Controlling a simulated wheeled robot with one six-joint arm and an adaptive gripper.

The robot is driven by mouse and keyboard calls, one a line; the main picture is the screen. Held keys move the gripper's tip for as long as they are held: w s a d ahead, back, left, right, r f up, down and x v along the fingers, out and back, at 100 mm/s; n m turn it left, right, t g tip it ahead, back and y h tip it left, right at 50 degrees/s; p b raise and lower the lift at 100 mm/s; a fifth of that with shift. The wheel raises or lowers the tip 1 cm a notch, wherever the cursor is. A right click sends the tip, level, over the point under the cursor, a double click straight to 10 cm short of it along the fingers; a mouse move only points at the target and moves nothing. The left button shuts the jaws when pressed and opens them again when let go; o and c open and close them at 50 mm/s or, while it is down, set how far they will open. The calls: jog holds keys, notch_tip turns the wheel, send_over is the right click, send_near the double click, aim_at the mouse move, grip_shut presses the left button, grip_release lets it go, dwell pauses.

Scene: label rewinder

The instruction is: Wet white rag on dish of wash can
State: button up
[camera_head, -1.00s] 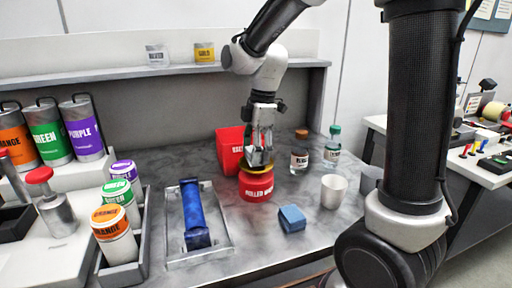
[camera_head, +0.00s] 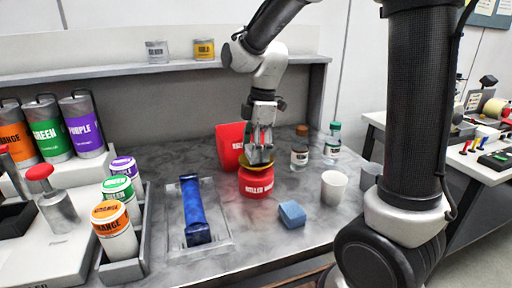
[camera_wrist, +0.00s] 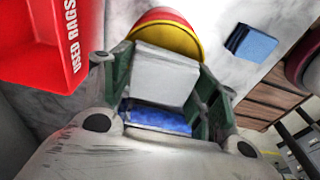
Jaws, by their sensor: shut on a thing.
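The red wash can (camera_head: 256,186) stands on the bench with a yellow dish (camera_head: 246,165) on top. My gripper (camera_head: 261,156) points down just over the dish. In the wrist view my gripper (camera_wrist: 165,90) is shut on the white rag (camera_wrist: 165,72), which looks like a folded pale block between the fingers. A blue patch shows behind the rag, close to the palm. The yellow dish (camera_wrist: 178,36) and the red can top (camera_wrist: 165,15) lie just beyond the rag. I cannot tell whether the rag touches the dish or is wet.
A red used-rags bin (camera_head: 230,145) stands close behind the can, left of my gripper. A blue block (camera_head: 292,214), a white cup (camera_head: 334,187) and two bottles (camera_head: 300,150) stand to the right. A blue roller (camera_head: 194,210) lies in a tray at left.

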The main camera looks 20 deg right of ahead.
jog(key=shift+f, duration=0.85)
dwell(0.7)
dwell(0.5)
jog(key=shift+r, duration=3.5)
